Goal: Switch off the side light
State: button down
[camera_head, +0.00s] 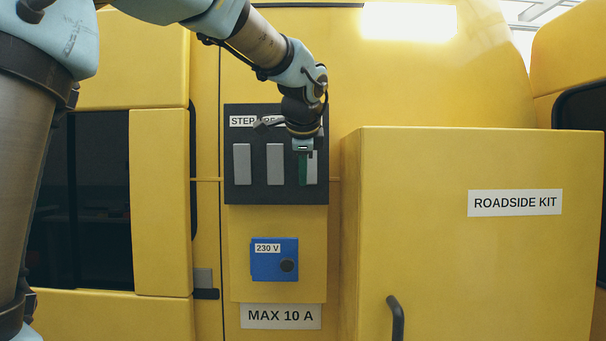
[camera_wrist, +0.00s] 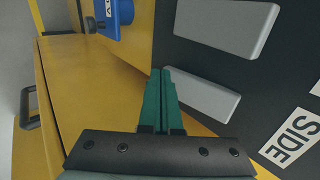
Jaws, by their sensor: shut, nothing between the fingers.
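A dark switch panel (camera_head: 258,195) on the yellow wall carries three upright rockers. The right-hand rocker (camera_head: 312,170) is partly hidden behind my gripper (camera_head: 305,172). In the wrist view this rocker (camera_wrist: 205,97) is light grey, in line with a white label reading SIDE (camera_wrist: 290,138). My gripper's green fingers (camera_wrist: 162,80) are shut together and empty. They overlap the rocker's edge in that view; I cannot tell whether they touch it. The side light itself is not identifiable.
The middle rocker (camera_head: 275,164) and left rocker (camera_head: 242,164) are beside it. A blue 230 V socket box (camera_head: 273,272) is below the panel. A yellow box labelled ROADSIDE KIT (camera_head: 450,270) projects close on the right, with a dark handle (camera_head: 396,318).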

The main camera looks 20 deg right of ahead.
jog(key=t+b, duration=0.1)
jog(key=b, duration=0.2)
jog(key=f+t+b, duration=0.1)
jog(key=b, duration=0.3)
jog(key=shift+w+d+f+h, duration=0.1)
jog(key=shift+w+f+h, duration=0.1)
jog(key=shift+f+h, duration=0.15)
jog(key=shift+r, duration=0.6)
jog(key=shift+r+p, duration=0.65)
jog(key=shift+p, duration=0.1)
jog(key=shift+f, duration=0.1)
